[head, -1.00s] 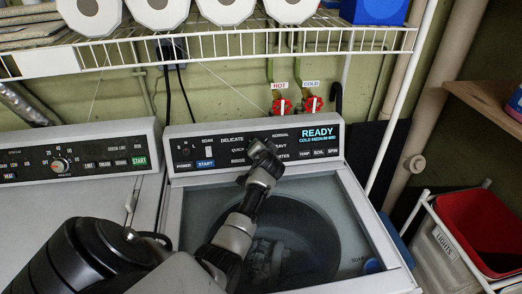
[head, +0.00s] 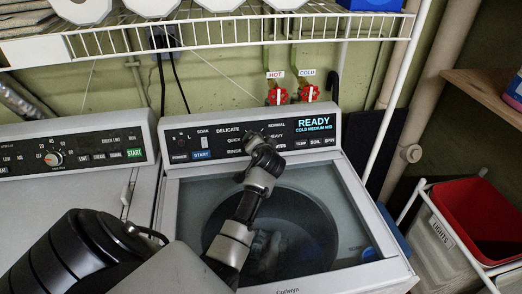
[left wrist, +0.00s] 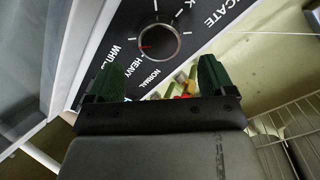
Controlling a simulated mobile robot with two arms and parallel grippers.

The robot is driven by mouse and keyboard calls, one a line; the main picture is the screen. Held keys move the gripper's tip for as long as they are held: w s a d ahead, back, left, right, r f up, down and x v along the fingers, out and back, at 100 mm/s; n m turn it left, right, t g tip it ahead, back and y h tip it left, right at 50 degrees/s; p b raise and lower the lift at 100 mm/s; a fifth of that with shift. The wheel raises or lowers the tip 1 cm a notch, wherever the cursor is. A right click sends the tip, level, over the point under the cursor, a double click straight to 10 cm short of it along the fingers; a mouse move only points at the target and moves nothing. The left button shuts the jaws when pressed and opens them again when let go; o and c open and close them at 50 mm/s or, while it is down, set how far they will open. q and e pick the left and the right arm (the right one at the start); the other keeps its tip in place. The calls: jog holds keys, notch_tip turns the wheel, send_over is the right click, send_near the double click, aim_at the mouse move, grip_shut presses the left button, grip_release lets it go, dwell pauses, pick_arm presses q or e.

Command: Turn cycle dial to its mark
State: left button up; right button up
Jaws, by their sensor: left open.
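The cycle dial (left wrist: 158,42) is a dark round knob with a silver rim and a red pointer line. It shows in the left wrist view on a black panel, with the pointer toward the left, on the side of the WHITES and HEAVY labels. My left gripper (left wrist: 160,78) is open, with a green finger on either side below the dial and nothing between them. The fingers look apart from the dial. In the head view my left gripper (head: 258,138) is in front of the washer panel (head: 320,143) and hides the dial. My right gripper is not in view.
The glass-lidded washer (head: 350,215) stands beside a second machine with its own knob (head: 54,158). A wire shelf (head: 235,35) with white rolls hangs above the panel. Red HOT and COLD valves (head: 277,97) are behind it. A red-lined bin (head: 470,205) is at right.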

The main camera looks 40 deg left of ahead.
pick_arm(q)
jog(key=shift+b+v, duration=0.4)
jog(key=shift+v, duration=2.35)
jog(key=shift+r, duration=0.1)
